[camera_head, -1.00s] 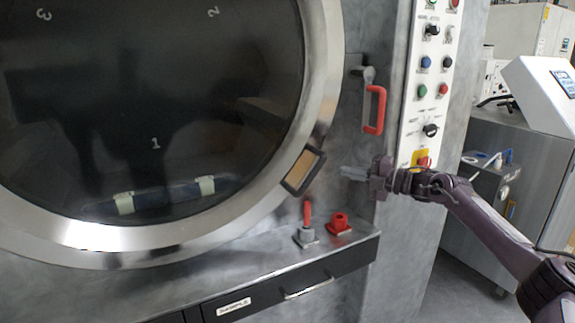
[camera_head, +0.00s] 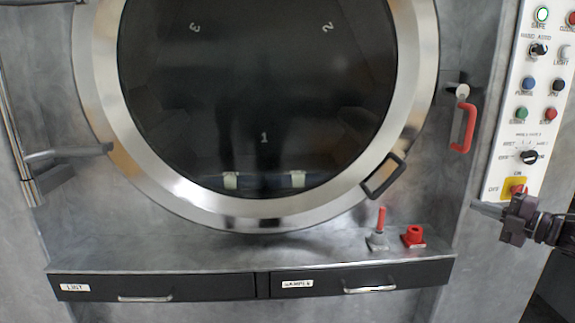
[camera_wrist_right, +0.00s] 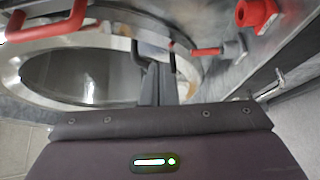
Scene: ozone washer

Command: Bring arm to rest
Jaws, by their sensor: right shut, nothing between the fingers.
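My right gripper (camera_head: 480,207) is at the right edge of the head view, just below the yellow-backed rotary switch (camera_head: 515,189). Its fingers are shut with nothing between them. They point left toward the steel front of the washer and look apart from it. In the right wrist view the closed fingers (camera_wrist_right: 157,84) point toward the round door, clear of the red parts. My left gripper is not in view.
The round washer door (camera_head: 250,205) with its black handle (camera_head: 384,176) is shut. A red handle (camera_head: 463,128) and the white control panel (camera_head: 533,100) stand right. A red-tipped lever (camera_head: 381,222) and red knob (camera_head: 413,236) sit on the ledge above two drawers (camera_head: 160,285).

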